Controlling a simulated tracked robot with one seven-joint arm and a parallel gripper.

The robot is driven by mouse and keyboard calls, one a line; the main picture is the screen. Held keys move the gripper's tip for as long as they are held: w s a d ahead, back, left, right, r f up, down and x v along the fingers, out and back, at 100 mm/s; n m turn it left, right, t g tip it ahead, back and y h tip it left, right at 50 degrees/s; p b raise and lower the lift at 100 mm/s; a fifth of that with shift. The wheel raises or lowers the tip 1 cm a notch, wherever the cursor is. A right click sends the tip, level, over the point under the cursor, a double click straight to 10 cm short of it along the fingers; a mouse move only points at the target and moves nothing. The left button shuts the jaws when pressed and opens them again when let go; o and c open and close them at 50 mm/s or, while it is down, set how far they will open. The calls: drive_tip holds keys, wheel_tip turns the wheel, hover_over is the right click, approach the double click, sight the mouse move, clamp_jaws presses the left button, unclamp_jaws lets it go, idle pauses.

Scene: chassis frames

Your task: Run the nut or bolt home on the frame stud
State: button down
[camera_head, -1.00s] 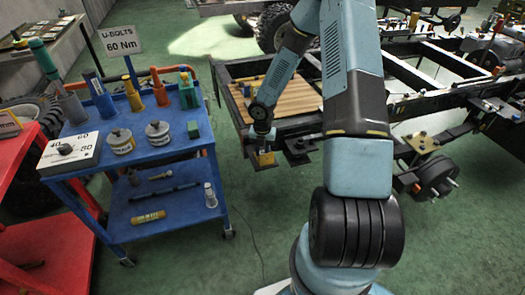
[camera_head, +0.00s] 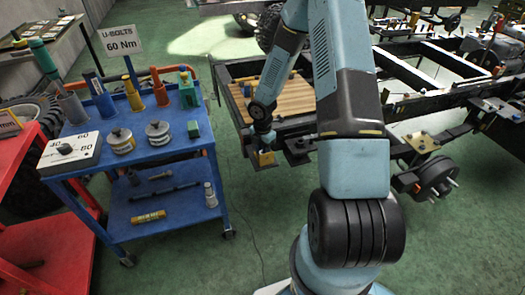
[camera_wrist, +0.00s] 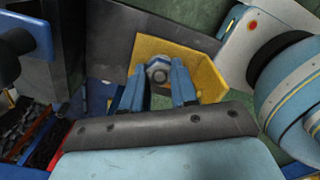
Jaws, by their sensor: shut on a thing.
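In the wrist view, a grey hex nut (camera_wrist: 158,69) sits against the face of a yellow bracket (camera_wrist: 205,72). The two blue fingers of my gripper (camera_wrist: 158,80) are shut on the nut, one on each side. The stud itself is hidden behind the nut and fingers, so I cannot tell how far the nut is on. In the head view, the yellow bracket (camera_head: 266,158) shows small at the near corner of the dark chassis frame (camera_head: 235,110), right at the end of my arm.
A blue tool cart (camera_head: 150,150) with coloured tool holders, tins and a dial box stands left of the frame. A sign (camera_head: 122,39) on it reads "U-BOLTS 60 Nm". A red bench (camera_head: 45,215) is at far left. Green floor is open between the cart and my base.

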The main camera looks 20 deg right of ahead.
drive_tip(key=m, duration=0.6)
idle(0.4)
drive_tip(key=shift+m, duration=0.6)
drive_tip(key=m, duration=0.4)
drive_tip(key=shift+m, duration=0.4)
